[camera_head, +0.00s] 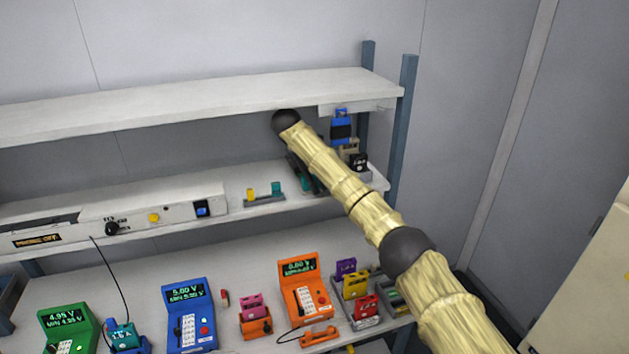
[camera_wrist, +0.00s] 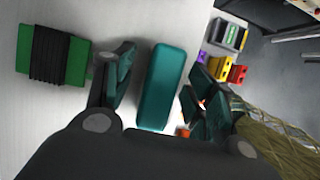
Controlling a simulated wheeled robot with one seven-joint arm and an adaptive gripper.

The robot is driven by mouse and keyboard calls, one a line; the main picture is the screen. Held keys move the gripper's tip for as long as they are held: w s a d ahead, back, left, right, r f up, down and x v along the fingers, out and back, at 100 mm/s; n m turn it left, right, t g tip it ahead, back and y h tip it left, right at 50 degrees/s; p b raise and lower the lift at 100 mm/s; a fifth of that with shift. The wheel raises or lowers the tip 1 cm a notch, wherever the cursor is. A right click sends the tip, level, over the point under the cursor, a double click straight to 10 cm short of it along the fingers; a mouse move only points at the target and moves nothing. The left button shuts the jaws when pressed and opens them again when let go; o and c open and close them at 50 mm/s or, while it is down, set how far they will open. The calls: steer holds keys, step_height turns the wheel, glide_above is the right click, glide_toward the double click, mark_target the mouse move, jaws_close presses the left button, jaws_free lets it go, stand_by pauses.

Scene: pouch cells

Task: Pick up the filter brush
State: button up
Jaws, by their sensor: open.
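My gripper (camera_wrist: 160,76) is open in the wrist view, with one dark finger on each side of a smooth teal bar (camera_wrist: 165,88). The bar looks like the filter brush's handle, but no bristles show, so I cannot be sure. Small gaps seem to separate it from the fingers; contact is unclear. In the head view my gripper (camera_head: 304,175) is a dark shape at the right part of the middle shelf, mostly hidden behind my arm. The bar is not distinguishable there.
A green block with a ribbed black band (camera_wrist: 50,57) lies left of my gripper. A blue-and-black item (camera_head: 340,128) is under the upper shelf (camera_head: 200,104), which overhangs the middle shelf. A teal-and-yellow holder (camera_head: 264,197) stands left of my gripper. Meters and colored blocks crowd the bench below.

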steer(key=shift+f, duration=0.2)
steer(key=shift+d, duration=0.1)
steer(key=shift+c, duration=0.2)
steer(key=c, duration=1.1)
steer(key=shift+r+b, duration=0.15)
steer(key=shift+b, duration=0.75)
steer(key=shift+s+r+p, duration=0.1)
steer(key=shift+r+p, duration=0.25)
steer(key=shift+s+r, duration=0.1)
steer(key=shift+s, duration=0.5)
steer(key=shift+s+a+f+b, duration=0.1)
steer(key=shift+s+a+b, duration=0.5)
steer(key=shift+s, duration=2.15)
steer(key=shift+s+a+f+b, duration=0.15)
steer(key=shift+s+b, duration=0.7)
steer(key=shift+s, duration=1.85)
steer(key=shift+s+a+f+b, duration=0.1)
steer(key=shift+s+a+b, duration=0.5)
steer(key=shift+s, duration=2.15)
